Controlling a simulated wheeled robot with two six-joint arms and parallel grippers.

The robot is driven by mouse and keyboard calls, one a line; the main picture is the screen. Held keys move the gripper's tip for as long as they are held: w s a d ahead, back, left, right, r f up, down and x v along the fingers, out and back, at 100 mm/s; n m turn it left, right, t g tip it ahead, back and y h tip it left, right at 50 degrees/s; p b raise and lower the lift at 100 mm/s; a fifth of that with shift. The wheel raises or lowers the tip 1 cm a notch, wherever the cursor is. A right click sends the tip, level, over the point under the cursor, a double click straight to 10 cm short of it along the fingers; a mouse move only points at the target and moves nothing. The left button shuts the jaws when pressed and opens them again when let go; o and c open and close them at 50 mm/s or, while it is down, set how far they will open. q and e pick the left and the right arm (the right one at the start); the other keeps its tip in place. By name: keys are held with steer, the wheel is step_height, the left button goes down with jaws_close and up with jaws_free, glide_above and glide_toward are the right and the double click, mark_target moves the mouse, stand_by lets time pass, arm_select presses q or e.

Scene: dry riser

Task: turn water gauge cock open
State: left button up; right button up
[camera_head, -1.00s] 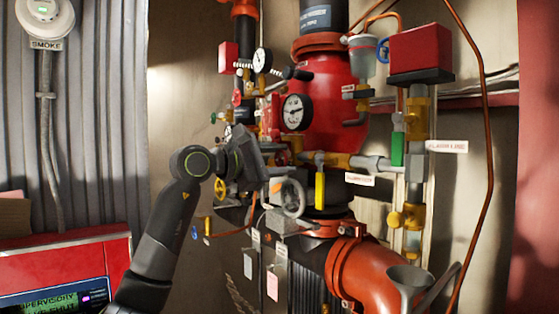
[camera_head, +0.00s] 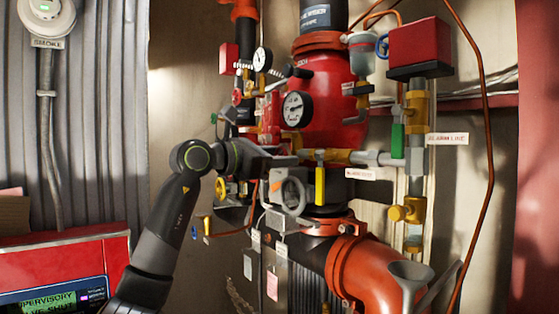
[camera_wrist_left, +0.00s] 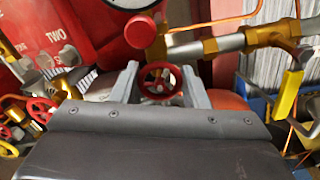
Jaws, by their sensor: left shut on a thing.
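A small red handwheel (camera_wrist_left: 160,80) sits between the two grey fingers of my left gripper (camera_wrist_left: 167,82) in the left wrist view, and the gripper is shut on it. It is below a dial gauge; I see no label naming it the water gauge cock. In the head view my left gripper (camera_head: 286,163) reaches in from the left, below the white-faced gauge (camera_head: 296,109). Its hand and fingers hide the handwheel there. My right gripper is in neither view.
A yellow lever (camera_head: 320,183) hangs just right of the hand, and a grey ring-shaped part (camera_head: 292,192) is below it. A red knob (camera_wrist_left: 140,31) is just above the fingers. Other red handwheels (camera_wrist_left: 40,110) crowd the left. An orange-red pipe (camera_head: 375,270) lies lower right.

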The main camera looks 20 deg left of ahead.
arm_select(q)
steer(key=n+b, duration=0.1)
steer(key=n, duration=0.4)
steer(key=shift+n, duration=0.3)
steer(key=n, duration=0.4)
steer(key=shift+a+n+b, duration=0.1)
steer(key=shift+n+b, duration=0.3)
steer(key=o, duration=1)
steer(key=b+v, duration=0.7)
steer(key=v, duration=1)
steer(key=shift+s+a, duration=0.15)
steer(key=shift+a, duration=0.05)
